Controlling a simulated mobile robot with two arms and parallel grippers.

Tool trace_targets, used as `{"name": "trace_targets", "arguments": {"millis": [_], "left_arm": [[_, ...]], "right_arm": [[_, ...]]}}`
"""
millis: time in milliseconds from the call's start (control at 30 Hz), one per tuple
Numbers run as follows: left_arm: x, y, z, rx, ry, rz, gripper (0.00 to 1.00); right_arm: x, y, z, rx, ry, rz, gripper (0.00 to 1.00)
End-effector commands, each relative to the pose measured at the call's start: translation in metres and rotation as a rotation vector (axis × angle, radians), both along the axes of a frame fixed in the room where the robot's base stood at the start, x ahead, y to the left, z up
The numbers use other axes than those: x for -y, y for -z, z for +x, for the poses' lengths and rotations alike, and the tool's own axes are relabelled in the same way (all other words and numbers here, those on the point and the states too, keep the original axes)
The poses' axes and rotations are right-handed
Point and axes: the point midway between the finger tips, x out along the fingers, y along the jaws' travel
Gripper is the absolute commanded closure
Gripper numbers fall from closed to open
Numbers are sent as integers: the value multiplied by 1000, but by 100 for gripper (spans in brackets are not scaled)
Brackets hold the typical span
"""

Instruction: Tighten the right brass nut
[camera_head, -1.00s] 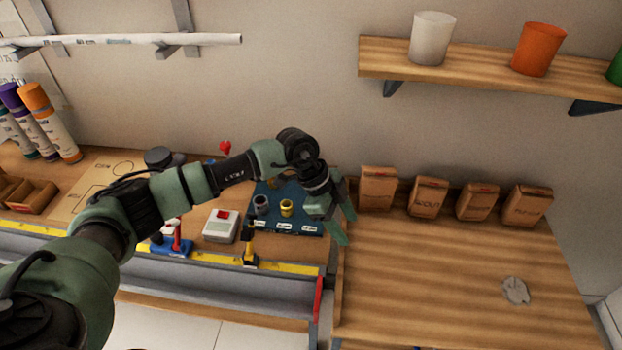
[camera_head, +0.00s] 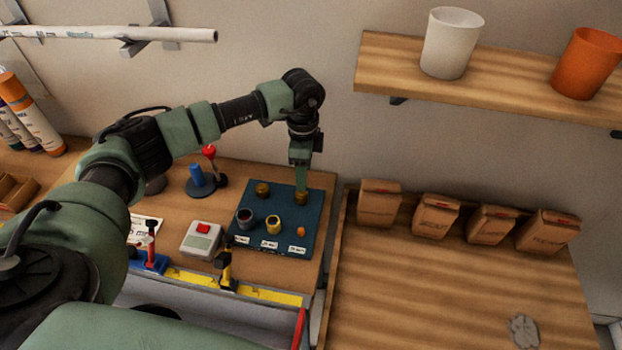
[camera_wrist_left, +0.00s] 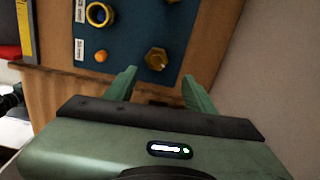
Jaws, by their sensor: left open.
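The right brass nut (camera_head: 301,198) sits at the back right of a blue board (camera_head: 318,213). A second brass nut (camera_head: 262,189) sits to its left on the board. My left gripper (camera_head: 301,184) points down at the right nut. In the left wrist view my gripper (camera_wrist_left: 159,76) is open, and the nut (camera_wrist_left: 155,58) lies just beyond its fingertips, in line with the gap. I cannot tell whether the fingers touch it. My right gripper is in neither view.
A grey ring (camera_head: 244,218), a yellow ring (camera_head: 273,224) and an orange piece (camera_head: 301,232) are on the board's front half. A box with a red button (camera_head: 201,238) stands left. Paper bags (camera_head: 379,203) line the wall at right. A shelf (camera_head: 495,78) hangs above them.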

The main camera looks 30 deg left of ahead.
Motion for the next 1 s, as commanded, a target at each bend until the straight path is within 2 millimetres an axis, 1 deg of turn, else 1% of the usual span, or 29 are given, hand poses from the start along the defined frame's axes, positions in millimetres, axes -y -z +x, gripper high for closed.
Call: {"name": "trace_targets", "arguments": {"millis": [133,300,400,533,600,733,867,900,967,1000], "left_arm": [[1,16,-2,-6,0,0,46],[0,44,-2,-6,0,0,46],[1,59,-1,-4,0,-1,46],[1,71,-1,-3,1,-1,46],[1,74,-1,-2,2,0,46],[0,76,-1,-1,2,0,46],[0,76,-1,-1,2,0,46],[0,76,-1,-1,2,0,57],[0,76,-1,-1,2,0,74],[0,76,-1,-1,2,0,85]], "right_arm": [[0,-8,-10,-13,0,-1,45],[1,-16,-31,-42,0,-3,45],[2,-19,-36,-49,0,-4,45],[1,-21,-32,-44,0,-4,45],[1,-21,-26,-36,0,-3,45],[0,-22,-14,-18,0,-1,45],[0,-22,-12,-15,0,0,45],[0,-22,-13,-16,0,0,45],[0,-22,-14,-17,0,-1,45],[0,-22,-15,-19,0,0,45]]}}
